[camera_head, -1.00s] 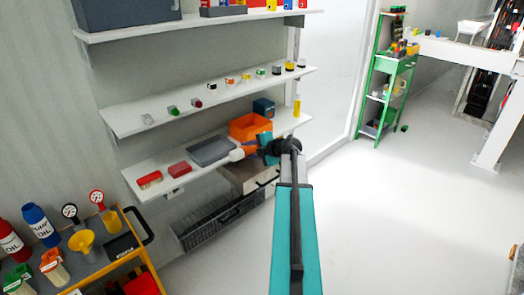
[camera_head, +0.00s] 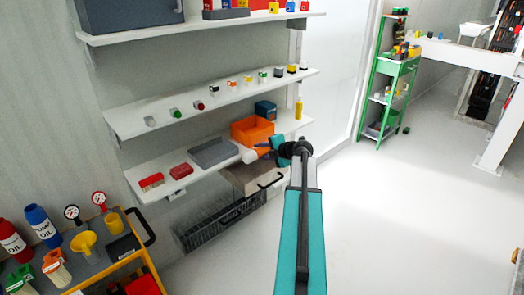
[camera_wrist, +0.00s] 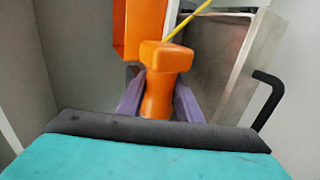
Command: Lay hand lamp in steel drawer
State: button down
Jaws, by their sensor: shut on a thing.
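The hand lamp (camera_wrist: 160,85) has an orange handle in the wrist view, where it sits between the purple fingers of my gripper (camera_wrist: 160,100). In the head view the lamp (camera_head: 252,155) shows a white end pointing left, and my gripper (camera_head: 280,149) is shut on it. The steel drawer (camera_head: 262,186) is pulled out below the lowest wall shelf, with a dark handle on its front. In the wrist view the drawer (camera_wrist: 238,75) is to the right of and beyond the lamp. The lamp is held above the drawer's area; the exact height is unclear.
The lowest shelf (camera_head: 150,198) holds an orange bin (camera_head: 252,129), a grey tray (camera_head: 213,153) and red items close to the lamp. A wire basket (camera_head: 215,222) is below. A yellow cart (camera_head: 135,258) stands at lower left. The floor at right is clear.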

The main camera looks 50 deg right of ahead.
jog(key=shift+r, duration=0.2)
jog(key=shift+f+b, duration=0.3)
jog(key=shift+f, duration=2.55)
jog(key=shift+s+a+f, duration=0.15)
jog(key=shift+a+f, duration=0.05)
jog(key=shift+f, duration=0.75)
jog(key=shift+s+a+f, duration=0.15)
jog(key=shift+f, duration=0.9)
jog(key=c, duration=1.3)
grip_release()
jog(key=shift+v, duration=1.15)
jog(key=shift+o, duration=0.5)
jog(key=w+r+v, duration=0.1)
jog(key=r+v, duration=0.1)
jog(key=v, duration=1)
jog(key=shift+d+r+t, duration=0.15)
jog(key=shift+d+t, duration=0.05)
jog(key=shift+t, duration=0.1)
jog(key=shift+s+r+p, duration=0.2)
jog(key=shift+r+p, duration=0.1)
jog(key=shift+r, duration=0.15)
